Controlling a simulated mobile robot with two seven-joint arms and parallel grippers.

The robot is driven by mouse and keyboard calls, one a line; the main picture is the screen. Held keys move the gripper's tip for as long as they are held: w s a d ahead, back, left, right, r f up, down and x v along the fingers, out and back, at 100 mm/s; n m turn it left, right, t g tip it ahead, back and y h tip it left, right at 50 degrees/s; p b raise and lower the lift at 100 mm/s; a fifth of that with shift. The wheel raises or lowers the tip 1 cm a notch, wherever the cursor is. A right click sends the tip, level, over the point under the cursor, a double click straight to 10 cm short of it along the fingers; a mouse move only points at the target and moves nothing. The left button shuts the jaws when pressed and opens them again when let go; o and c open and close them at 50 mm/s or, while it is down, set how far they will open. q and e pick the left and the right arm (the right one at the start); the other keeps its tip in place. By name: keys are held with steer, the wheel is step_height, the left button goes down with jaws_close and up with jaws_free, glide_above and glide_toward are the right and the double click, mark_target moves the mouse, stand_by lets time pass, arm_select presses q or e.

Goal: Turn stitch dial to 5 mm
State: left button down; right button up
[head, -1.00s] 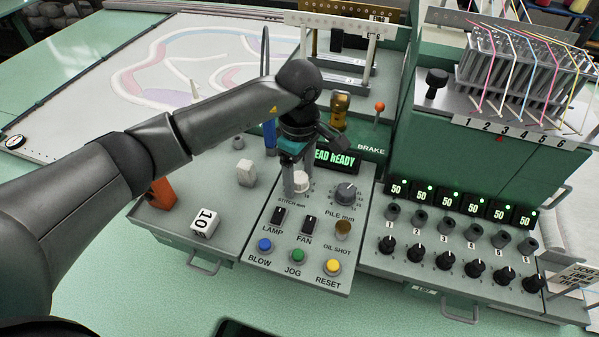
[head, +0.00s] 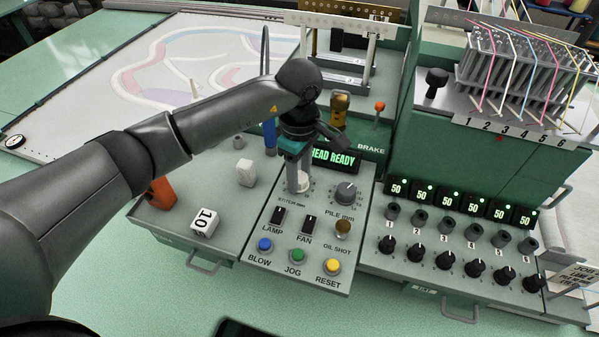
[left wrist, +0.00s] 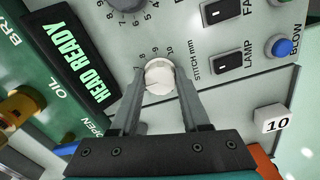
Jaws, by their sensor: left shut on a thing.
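The stitch dial (left wrist: 160,74) is a small white round knob on the grey control panel, beside the lettering STITCH mm. In the left wrist view it sits between the two grey fingers of my left gripper (left wrist: 160,86), which is shut on its sides. Scale numbers from about 7 to 10 show around its far edge. A thin line shows on the knob, but I cannot tell its exact setting. In the head view my left gripper (head: 299,180) points down at the dial (head: 304,183) and partly hides it. My right gripper is not in view.
The pile dial (head: 346,193) stands close to the right. The lamp switch (head: 278,215) and fan switch (head: 308,224) are just in front. The HEAD READY display (head: 335,160) is behind. A white block marked 10 (head: 205,222) lies to the left.

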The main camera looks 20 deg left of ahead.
mark_target(300, 176)
arm_select(q)
steer(key=shift+n, duration=0.3)
steer(key=n+b, duration=0.1)
steer(key=n, duration=0.1)
steer(key=shift+n, duration=0.3)
steer(key=shift+w+n+b, duration=0.1)
steer(key=shift+n+b, duration=0.6)
steer(key=shift+n, duration=0.8)
steer(key=shift+c, duration=1.9)
jaws_free()
steer(key=shift+r, duration=0.1)
step_height(300, 176, up, 15)
steer(key=shift+b, duration=0.4)
